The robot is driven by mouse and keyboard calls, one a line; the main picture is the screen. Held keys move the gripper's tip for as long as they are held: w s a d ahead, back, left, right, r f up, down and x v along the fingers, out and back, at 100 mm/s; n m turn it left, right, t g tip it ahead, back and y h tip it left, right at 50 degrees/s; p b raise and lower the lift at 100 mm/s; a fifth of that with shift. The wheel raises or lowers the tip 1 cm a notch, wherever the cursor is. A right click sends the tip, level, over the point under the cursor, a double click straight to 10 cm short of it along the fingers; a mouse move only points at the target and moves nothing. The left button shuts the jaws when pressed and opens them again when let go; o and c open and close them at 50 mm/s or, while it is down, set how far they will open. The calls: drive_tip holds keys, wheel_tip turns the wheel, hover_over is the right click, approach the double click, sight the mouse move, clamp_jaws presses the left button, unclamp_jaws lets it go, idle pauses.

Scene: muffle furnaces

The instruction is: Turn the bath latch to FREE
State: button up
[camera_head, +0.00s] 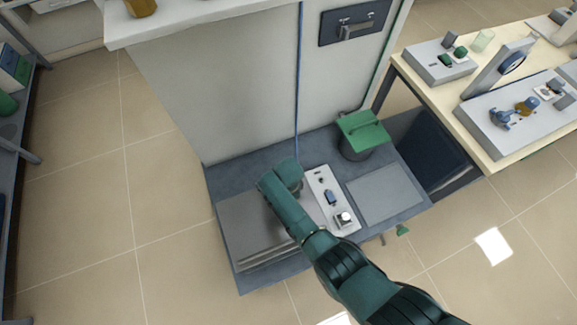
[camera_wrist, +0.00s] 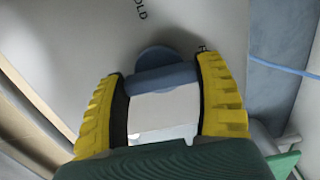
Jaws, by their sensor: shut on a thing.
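The bath latch (camera_wrist: 158,56) shows in the wrist view as a blue-grey round base with a bar across it, on a pale panel. Dark letters reading "OLD" (camera_wrist: 141,9) are on the panel above it; any letter before them is not readable. My gripper (camera_wrist: 163,80) has its yellow ribbed fingers on both sides of the latch's bar, shut on it. The word FREE is not in sight. In the head view my green arm reaches down over the left part of a low grey bench and hides the fingers and the latch.
The low bench (camera_head: 232,184) carries a pale control strip (camera_head: 318,180), a flat grey plate (camera_head: 385,196) and a dark pot with a green lid (camera_head: 364,131). A pale wall stands behind. A wooden table (camera_head: 490,150) with instruments is at right. Open floor lies left.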

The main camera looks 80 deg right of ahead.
drive_tip(key=o, duration=1.2)
wheel_tip(320, 180, up, 12)
